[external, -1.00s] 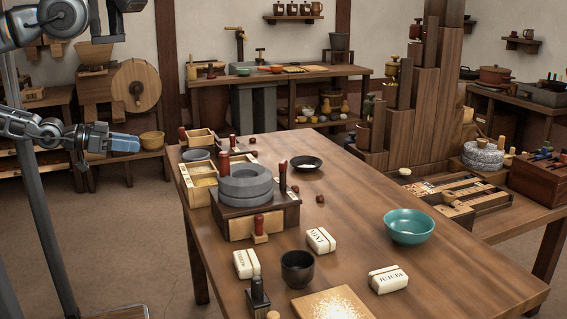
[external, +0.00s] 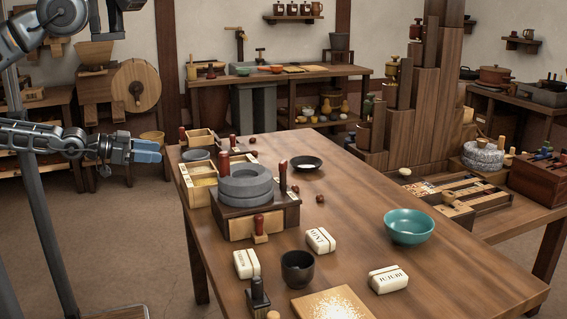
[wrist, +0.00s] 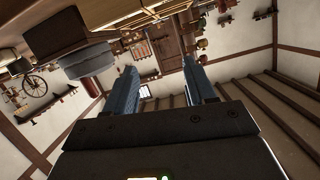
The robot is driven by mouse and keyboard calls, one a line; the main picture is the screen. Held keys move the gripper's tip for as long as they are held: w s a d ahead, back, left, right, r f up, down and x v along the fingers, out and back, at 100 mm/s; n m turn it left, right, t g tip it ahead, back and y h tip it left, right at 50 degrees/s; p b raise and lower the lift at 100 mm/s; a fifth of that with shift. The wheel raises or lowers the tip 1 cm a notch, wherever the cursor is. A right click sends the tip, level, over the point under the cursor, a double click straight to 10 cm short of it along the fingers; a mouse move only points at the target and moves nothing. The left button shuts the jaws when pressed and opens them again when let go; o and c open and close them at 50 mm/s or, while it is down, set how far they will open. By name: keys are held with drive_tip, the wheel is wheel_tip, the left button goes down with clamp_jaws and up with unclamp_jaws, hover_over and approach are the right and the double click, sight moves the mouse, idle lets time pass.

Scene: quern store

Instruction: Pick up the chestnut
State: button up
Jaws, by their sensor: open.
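Small dark reddish-brown lumps that look like chestnuts lie on the long wooden table (external: 360,235). One chestnut (external: 320,198) lies alone to the right of the stone quern (external: 250,188). My gripper (external: 157,151) is in the air left of the table's far left corner, apart from everything. In the wrist view its blue fingers (wrist: 163,88) stand apart with nothing between them. I cannot make out a chestnut in the wrist view.
Wooden boxes (external: 199,183) stand by the quern's left side. Labelled white blocks (external: 320,240), a black cup (external: 298,268), a teal bowl (external: 409,226) and a board with pale grains (external: 333,303) occupy the near part. A stepped wooden tower (external: 430,110) rises behind on the right.

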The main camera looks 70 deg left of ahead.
drive_tip(key=w+a+m+y+p, duration=0.1)
drive_tip(key=w+m, duration=0.1)
drive_tip(key=w, duration=1)
drive_tip(key=w+a+m+y+p, duration=0.1)
drive_tip(key=w+a+m, duration=0.1)
drive_tip(key=w, duration=0.9)
drive_tip(key=w+a+r+m+y+p, duration=0.1)
drive_tip(key=w+a+r+y, duration=0.15)
drive_tip(key=w+r, duration=0.65)
drive_tip(key=w+a+r+y+p, duration=0.2)
drive_tip(key=w+a+r, duration=0.25)
drive_tip(key=w, duration=0.85)
drive_tip(key=m+g+h, duration=0.7)
drive_tip(key=m+g, duration=0.3)
drive_tip(key=g, duration=0.5)
hover_over(295, 187)
drive_tip(key=shift+y, duration=0.25)
wheel_tip(295, 187, down, 17)
drive_tip(key=shift+w, duration=0.15)
drive_tip(key=shift+f, duration=0.75)
drive_tip(key=shift+a+f+p, duration=0.15)
drive_tip(key=shift+f+p, duration=0.1)
drive_tip(key=shift+f, duration=1.35)
drive_tip(key=shift+a+f+p, duration=0.15)
drive_tip(key=shift+f+p, duration=0.05)
drive_tip(key=shift+f, duration=1.35)
drive_tip(key=shift+c, duration=0.3)
